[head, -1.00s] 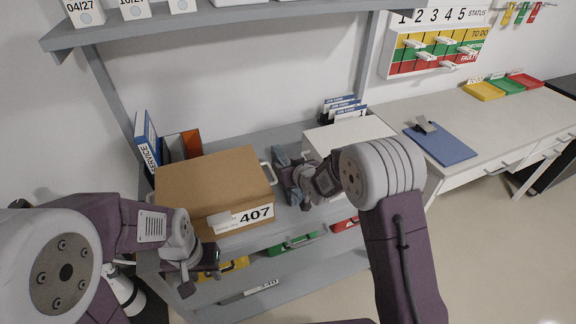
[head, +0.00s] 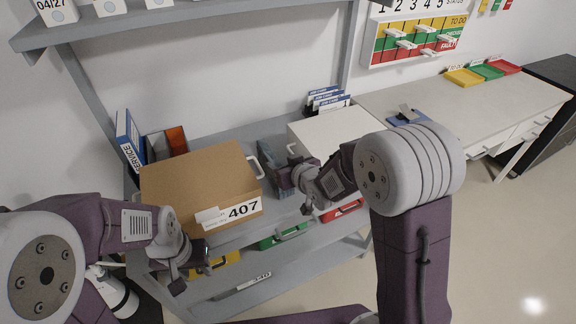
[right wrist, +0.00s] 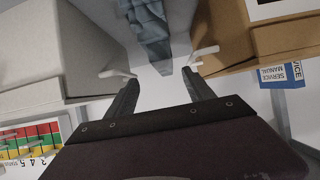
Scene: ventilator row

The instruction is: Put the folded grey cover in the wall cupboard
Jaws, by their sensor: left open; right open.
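The folded grey cover (head: 272,160) lies on the shelf unit's top, in the gap between the brown box and the white box. It is blue-grey cloth, and it also shows at the top of the right wrist view (right wrist: 148,28). My right gripper (head: 298,190) is open and empty, at the near end of the cover; in the right wrist view its fingertips (right wrist: 162,77) point toward the cloth but stand apart from it. My left gripper (head: 190,272) is open and empty, in front of the brown box. I cannot make out a wall cupboard in these views.
The brown box (head: 195,180) marked 407 and the white box (head: 335,132) flank the gap; their white handles stick out near my right fingertips. An open wall shelf (head: 110,24) runs above. A desk (head: 440,100) with coloured trays stands right.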

